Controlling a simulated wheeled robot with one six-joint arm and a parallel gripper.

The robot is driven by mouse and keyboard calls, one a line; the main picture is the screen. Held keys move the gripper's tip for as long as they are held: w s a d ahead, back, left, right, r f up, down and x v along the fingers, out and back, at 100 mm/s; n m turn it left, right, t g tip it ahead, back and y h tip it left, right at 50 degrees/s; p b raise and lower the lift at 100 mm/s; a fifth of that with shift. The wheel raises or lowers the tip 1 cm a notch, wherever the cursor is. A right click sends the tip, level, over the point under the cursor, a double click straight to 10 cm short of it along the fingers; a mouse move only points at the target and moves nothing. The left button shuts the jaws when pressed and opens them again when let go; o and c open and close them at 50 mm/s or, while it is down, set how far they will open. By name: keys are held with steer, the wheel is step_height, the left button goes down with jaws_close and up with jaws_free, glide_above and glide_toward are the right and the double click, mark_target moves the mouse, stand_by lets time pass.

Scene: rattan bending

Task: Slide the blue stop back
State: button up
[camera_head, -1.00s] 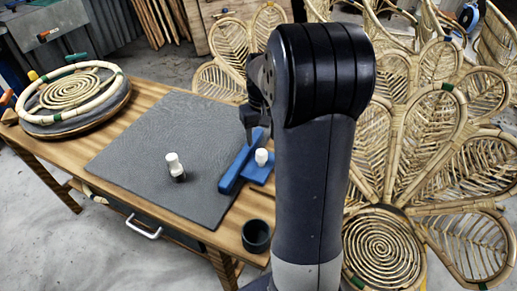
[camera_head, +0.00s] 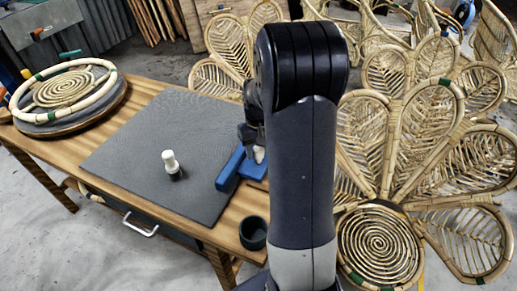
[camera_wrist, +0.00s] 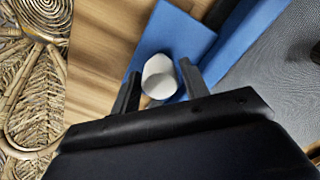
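The blue stop (camera_head: 231,170) is a long blue bar with a flat blue plate at its side, at the right edge of the grey mat (camera_head: 130,150). A white round knob (camera_head: 259,155) stands up from the plate. In the wrist view the knob (camera_wrist: 159,77) sits between the two dark fingers of my gripper (camera_wrist: 161,88). The fingers straddle the knob with a small gap on the left; whether the right finger touches it is unclear. The blue bar (camera_wrist: 245,40) runs diagonally behind. My arm hides part of the stop in the head view.
A white-capped bottle-like piece (camera_head: 171,164) stands on the mat. A dark cup (camera_head: 253,233) is at the front right table corner. A rattan ring with a spiral (camera_head: 66,88) rests at the table's left. Rattan chairs (camera_head: 410,150) stand close on the right.

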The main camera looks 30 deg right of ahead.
jaws_close()
steer(key=s+d, duration=0.4)
steer(key=s, duration=0.1)
steer(key=s+d, duration=0.2)
steer(key=shift+s, duration=0.3)
steer(key=shift+o, duration=1.7)
jaws_free()
steer(key=shift+s, duration=0.1)
steer(key=shift+r, duration=0.1)
step_height(320, 180, up, 11)
steer(key=shift+f+p, duration=0.2)
steer(key=shift+p, duration=0.25)
